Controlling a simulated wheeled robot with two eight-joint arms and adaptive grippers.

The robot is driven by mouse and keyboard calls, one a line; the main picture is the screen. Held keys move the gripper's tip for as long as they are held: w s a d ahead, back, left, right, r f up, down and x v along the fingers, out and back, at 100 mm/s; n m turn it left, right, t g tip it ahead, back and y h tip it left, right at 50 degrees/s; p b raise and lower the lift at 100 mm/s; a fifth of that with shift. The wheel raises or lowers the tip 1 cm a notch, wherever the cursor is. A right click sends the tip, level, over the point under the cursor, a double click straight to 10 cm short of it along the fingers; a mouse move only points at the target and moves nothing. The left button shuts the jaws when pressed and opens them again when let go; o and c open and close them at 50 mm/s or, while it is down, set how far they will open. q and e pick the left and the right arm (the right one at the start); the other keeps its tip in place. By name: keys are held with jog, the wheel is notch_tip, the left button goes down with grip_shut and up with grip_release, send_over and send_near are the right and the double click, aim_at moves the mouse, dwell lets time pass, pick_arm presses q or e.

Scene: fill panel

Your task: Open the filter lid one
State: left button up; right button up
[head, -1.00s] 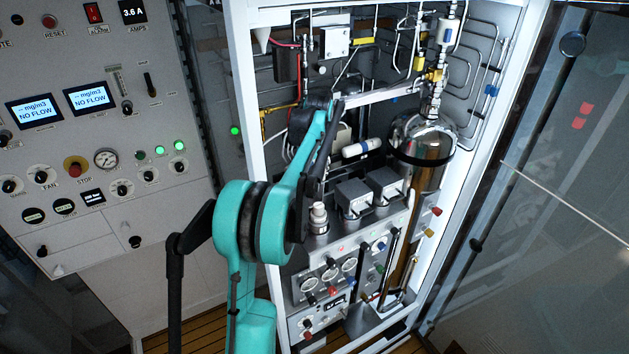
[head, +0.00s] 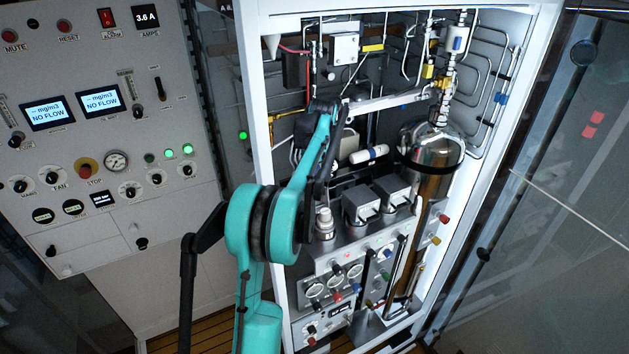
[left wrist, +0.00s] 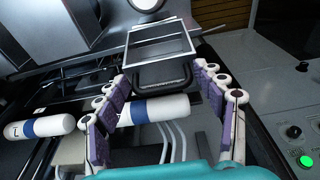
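Two dark box-shaped housings with flat grey tops, the front one (head: 361,204) and the rear one (head: 392,192), stand side by side on the metal panel inside the open cabinet. They look like the filter housings; I cannot tell which is lid one. Both look closed. In the left wrist view my left gripper (left wrist: 160,74) is open and empty, its purple-padded fingers spread apart. A silver-rimmed square frame (left wrist: 133,41) with a dark middle is beyond the fingertips, and a black loop-like part is just below it.
A white cabinet frame (head: 258,120) edges the opening. A shiny metal cylinder (head: 430,150) stands right of the housings. A white cylinder with a blue band (left wrist: 165,110) lies behind the gripper's fingers. A control panel (head: 120,225) stands left, a glass panel (head: 560,210) right.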

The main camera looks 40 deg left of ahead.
pick_arm(q)
jog(key=shift+w, duration=0.1)
notch_tip(320, 180, up, 12)
jog(key=d, duration=0.1)
jog(key=shift+s+d+f, duration=0.15)
jog(key=shift+s+d, duration=0.25)
dwell(0.5)
